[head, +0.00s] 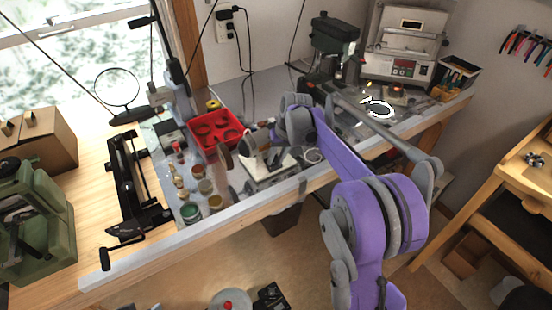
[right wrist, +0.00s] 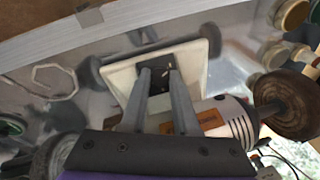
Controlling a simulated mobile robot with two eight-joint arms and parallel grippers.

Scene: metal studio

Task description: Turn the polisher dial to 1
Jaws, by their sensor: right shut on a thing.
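The polisher (head: 268,172) is a small cream-white bench machine on the metal-topped workbench, with a round wheel (head: 224,156) at its left end. In the right wrist view its pale base (right wrist: 205,72) shows close up, with a brown wheel (right wrist: 288,104) at the right. A black panel (right wrist: 165,58) with small white marks is on the base. My right gripper (right wrist: 159,74) reaches the panel and is shut on the dial there. The fingers mostly hide the dial, and I cannot read its setting. My left gripper is not in view.
A red tray (head: 215,132) and several small jars (head: 191,212) stand left of the polisher. A drill press (head: 334,40) and a kiln-like oven (head: 402,45) are at the back. The bench's front edge (head: 190,238) is close to the polisher.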

